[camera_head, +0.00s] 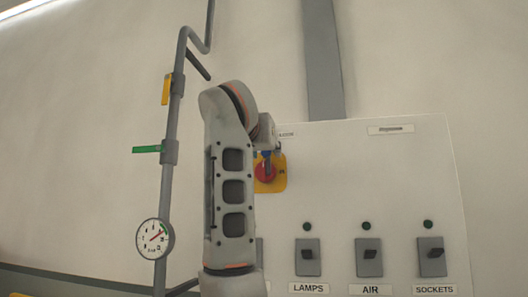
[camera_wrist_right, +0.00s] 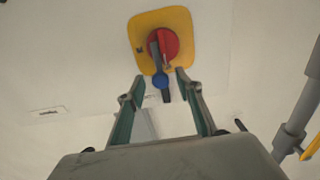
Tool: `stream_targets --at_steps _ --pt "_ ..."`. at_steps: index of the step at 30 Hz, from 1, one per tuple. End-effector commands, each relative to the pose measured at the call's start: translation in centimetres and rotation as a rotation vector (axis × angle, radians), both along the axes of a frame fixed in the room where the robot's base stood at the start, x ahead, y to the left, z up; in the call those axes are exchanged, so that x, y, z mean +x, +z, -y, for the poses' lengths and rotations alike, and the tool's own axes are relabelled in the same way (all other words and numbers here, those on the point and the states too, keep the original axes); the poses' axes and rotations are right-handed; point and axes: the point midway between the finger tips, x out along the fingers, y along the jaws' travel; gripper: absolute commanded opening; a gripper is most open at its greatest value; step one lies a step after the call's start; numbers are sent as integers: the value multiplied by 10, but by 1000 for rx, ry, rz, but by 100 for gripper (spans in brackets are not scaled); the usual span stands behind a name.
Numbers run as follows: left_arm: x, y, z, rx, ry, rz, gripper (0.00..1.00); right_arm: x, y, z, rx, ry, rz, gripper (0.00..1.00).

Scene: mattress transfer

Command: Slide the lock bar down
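A red rotary knob (camera_head: 264,173) sits on a yellow plate (camera_head: 280,182) on the panel. The knob (camera_wrist_right: 164,44) and plate (camera_wrist_right: 145,24) also show in the wrist view, where a dark bar (camera_wrist_right: 155,56) with a blue round piece (camera_wrist_right: 160,82) lies across the knob; this looks like the lock bar. The blue piece also shows in the head view (camera_head: 267,157). My right gripper (camera_wrist_right: 160,75) is open, its fingertips on either side of the bar near the blue piece; contact cannot be told. In the head view my right arm hides most of the gripper. My left gripper is not in view.
The white panel (camera_head: 390,190) carries switches labelled LAMPS (camera_head: 308,258), AIR (camera_head: 369,258) and SOCKETS (camera_head: 432,257). Left of my arm run a grey pipe (camera_head: 168,190), a gauge (camera_head: 154,239), a green lever (camera_head: 147,149) and a yellow lever (camera_head: 166,89).

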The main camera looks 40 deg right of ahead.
Motion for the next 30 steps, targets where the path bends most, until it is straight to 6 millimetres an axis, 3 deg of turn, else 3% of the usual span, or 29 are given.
stream_targets --at_steps 5,15,30 --pt "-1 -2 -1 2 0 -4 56 -7 1 -10 -1 3 2 35" --pt "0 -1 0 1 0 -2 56 -40 0 -49 1 3 1 35" --pt "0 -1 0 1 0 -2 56 -49 0 -57 0 -1 -1 35"
